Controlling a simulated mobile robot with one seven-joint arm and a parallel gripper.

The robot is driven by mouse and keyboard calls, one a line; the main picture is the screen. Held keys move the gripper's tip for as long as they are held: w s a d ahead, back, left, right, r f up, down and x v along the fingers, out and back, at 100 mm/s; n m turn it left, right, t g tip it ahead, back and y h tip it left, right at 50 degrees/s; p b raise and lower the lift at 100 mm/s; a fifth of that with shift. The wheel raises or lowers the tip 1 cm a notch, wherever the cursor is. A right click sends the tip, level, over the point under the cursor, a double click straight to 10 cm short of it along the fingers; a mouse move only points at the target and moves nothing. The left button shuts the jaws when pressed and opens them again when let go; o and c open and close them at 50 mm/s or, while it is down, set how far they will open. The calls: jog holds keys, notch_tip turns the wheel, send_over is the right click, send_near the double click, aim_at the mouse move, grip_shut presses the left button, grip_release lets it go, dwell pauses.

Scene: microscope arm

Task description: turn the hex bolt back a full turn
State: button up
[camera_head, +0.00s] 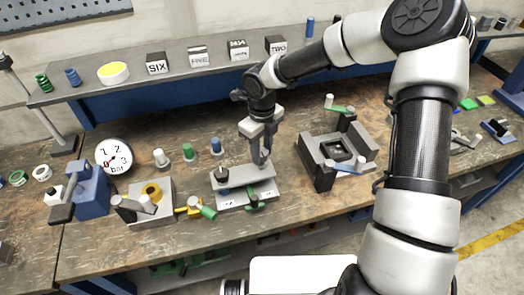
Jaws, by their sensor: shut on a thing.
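My gripper (262,162) points down over a grey block fixture (238,202) near the middle of the bench. Its fingers are close together at the right part of the fixture's top, shut on what seems to be the hex bolt. The bolt itself is hidden by the fingers and too small to make out, so its turn angle cannot be told. A dark knob (221,174) stands on the left of the fixture, and a green part (255,206) sits at its front.
A grey square fixture with levers (318,168) stands close on the right. Pegs (188,152) stand behind. A shelf with labelled blocks (157,64) runs along the back.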

aim_at(262, 152)
jog(key=shift+f, duration=0.15)
jog(key=o, duration=1)
jog(key=shift+a, duration=0.1)
jog(key=shift+o, duration=0.2)
notch_tip(262, 152, up, 18)
jog(key=shift+f, duration=0.25)
